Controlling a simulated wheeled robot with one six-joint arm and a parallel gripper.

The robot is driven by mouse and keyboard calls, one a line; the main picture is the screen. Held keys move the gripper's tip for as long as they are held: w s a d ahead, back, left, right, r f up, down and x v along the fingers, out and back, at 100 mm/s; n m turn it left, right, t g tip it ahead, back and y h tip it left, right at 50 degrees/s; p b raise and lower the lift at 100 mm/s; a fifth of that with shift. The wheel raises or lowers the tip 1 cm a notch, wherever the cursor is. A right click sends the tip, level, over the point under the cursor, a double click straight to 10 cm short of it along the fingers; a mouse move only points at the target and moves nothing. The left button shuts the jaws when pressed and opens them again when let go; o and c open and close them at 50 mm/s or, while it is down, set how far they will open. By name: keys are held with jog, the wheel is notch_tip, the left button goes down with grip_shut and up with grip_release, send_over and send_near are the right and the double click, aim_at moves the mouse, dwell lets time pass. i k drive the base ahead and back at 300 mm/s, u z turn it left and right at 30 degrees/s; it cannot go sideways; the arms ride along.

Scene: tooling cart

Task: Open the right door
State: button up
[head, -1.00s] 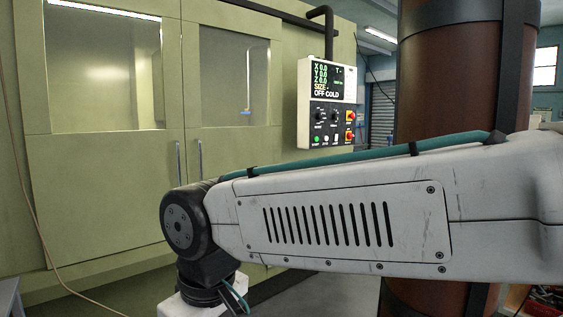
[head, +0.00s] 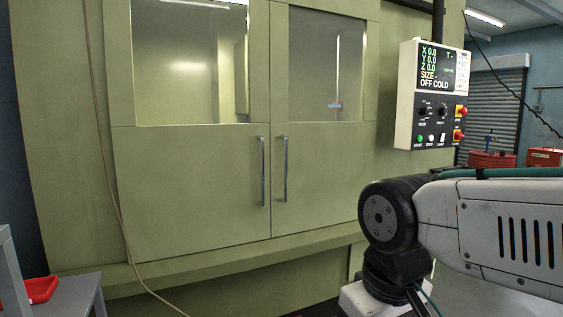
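The right door (head: 326,170) of the green machine is shut, flush beside the left door (head: 190,190). It has a window (head: 326,62) in its upper part and a vertical metal handle (head: 285,168) near its left edge. The left door's matching handle (head: 262,170) stands just left of the seam. My arm reaches in from the right and its elbow is in front of the machine, right of the door handles. My gripper is outside the head view, below the bottom edge.
A control panel (head: 404,95) with a screen and knobs hangs right of the doors. A ledge (head: 215,262) runs under the doors. A cable hangs down the left side. A grey table (head: 75,295) with a red bin (head: 40,289) stands at lower left.

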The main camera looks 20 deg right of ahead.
aim_at(319, 171)
jog(key=i, duration=1.25)
jog(key=z, duration=0.55)
jog(key=i, duration=0.35)
jog(key=u, duration=0.5)
